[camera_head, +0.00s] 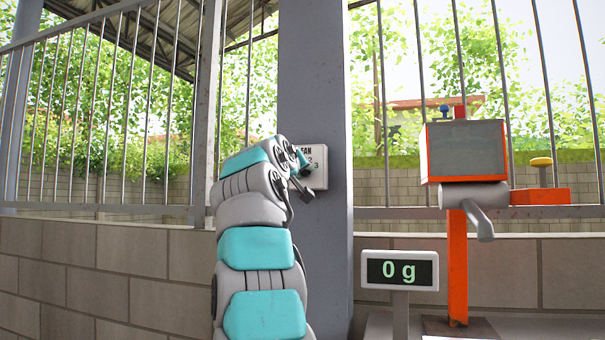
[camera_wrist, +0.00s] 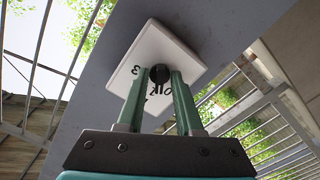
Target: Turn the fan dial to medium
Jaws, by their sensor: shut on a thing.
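The fan dial is a dark round knob (camera_wrist: 159,73) on a white square plate (camera_wrist: 186,55) marked with numbers. The plate (camera_head: 322,160), labelled FAN with 2 and 3 visible, is fixed to the grey post. My gripper (camera_wrist: 160,80) is at the plate with its two green fingers shut on the knob, one on each side. In the head view my gripper (camera_head: 303,178) hides the knob and the left part of the plate. The knob's exact pointing direction is hard to read.
The grey post (camera_head: 318,75) stands between metal railings on a low block wall (camera_head: 120,262). To the right are a scale display (camera_head: 400,270) reading 0 g and an orange machine (camera_head: 458,265) with a grey handle.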

